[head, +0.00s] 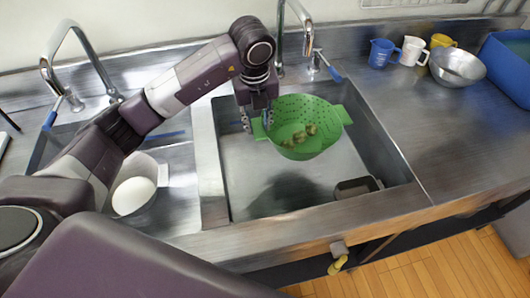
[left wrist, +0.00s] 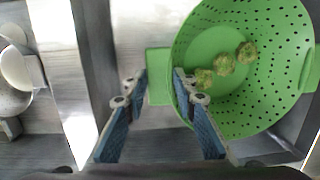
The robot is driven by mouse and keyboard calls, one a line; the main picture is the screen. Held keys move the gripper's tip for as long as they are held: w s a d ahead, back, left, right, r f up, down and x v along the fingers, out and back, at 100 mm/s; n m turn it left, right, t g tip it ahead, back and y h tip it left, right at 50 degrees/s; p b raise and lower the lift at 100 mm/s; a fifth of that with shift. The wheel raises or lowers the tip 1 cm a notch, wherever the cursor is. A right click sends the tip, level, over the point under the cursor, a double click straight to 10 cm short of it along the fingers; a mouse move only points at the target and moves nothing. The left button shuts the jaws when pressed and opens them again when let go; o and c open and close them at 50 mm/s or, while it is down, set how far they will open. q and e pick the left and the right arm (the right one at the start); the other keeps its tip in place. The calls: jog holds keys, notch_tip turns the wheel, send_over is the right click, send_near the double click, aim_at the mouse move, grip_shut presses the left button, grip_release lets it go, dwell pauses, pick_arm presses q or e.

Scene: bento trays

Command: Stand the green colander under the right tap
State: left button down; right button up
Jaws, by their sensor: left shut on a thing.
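The green colander (head: 318,143) is in the right basin (head: 248,180) in the head view, with several small brownish-green round pieces in it. A dark shadow lies on the basin floor below and left of it, and it looks held above the floor. My left gripper (head: 257,119) is shut on its left handle side. In the left wrist view, the colander (left wrist: 255,110) fills the upper right, its handle between the fingers (left wrist: 161,84). The right tap (head: 307,35) rises behind the basin, its spout just behind and above the colander. My right gripper is not in view.
The left basin holds a bowl with a white round thing (head: 133,195). A small dark box (head: 355,187) sits at the right basin's front right. A blue jug (head: 382,53), white jug (head: 412,51), yellow cup (head: 441,41), metal bowl (head: 457,67) and blue crate (head: 500,70) stand right.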

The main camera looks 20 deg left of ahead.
pick_arm(q)
notch_tip(320, 180, down, 13)
jog(key=p, duration=0.1)
jog(key=c, duration=1.6)
grip_release()
jog(key=shift+r, duration=0.1)
jog(key=r, duration=0.4)
jog(key=s+r+b, duration=0.1)
jog(key=r, duration=0.3)
jog(key=s+r, duration=0.1)
jog(key=r, duration=0.3)
jog(key=shift+d, duration=0.2)
jog(key=shift+f, duration=0.1)
